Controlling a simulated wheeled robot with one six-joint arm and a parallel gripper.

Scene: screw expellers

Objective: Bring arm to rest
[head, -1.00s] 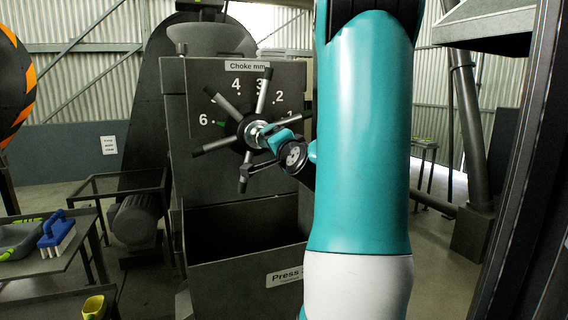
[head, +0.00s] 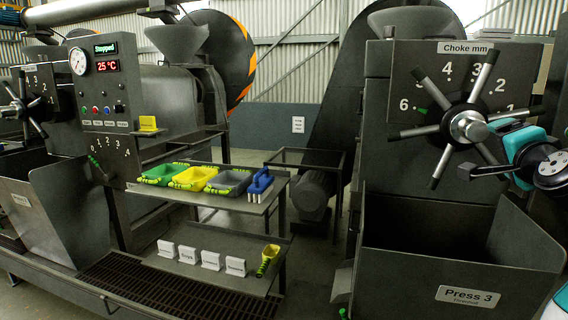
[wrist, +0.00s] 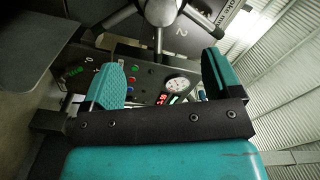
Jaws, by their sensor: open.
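My gripper (wrist: 161,62) is open and empty in the wrist view, with its two teal fingers apart. In the head view my gripper (head: 503,146) shows at the right edge, just right of the choke handwheel (head: 466,125), partly overlapping its lower right spokes. I cannot tell whether it touches the wheel. The wheel's spokes also show at the top of the wrist view (wrist: 160,12). Most of my arm is outside the head view.
Press 3's hopper bin (head: 440,255) stands below the wheel. A table with green, yellow and grey trays (head: 194,178) and a blue brush (head: 260,181) is at centre. Another press with a control panel (head: 103,75) stands left. Dark floor shows between the table and Press 3.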

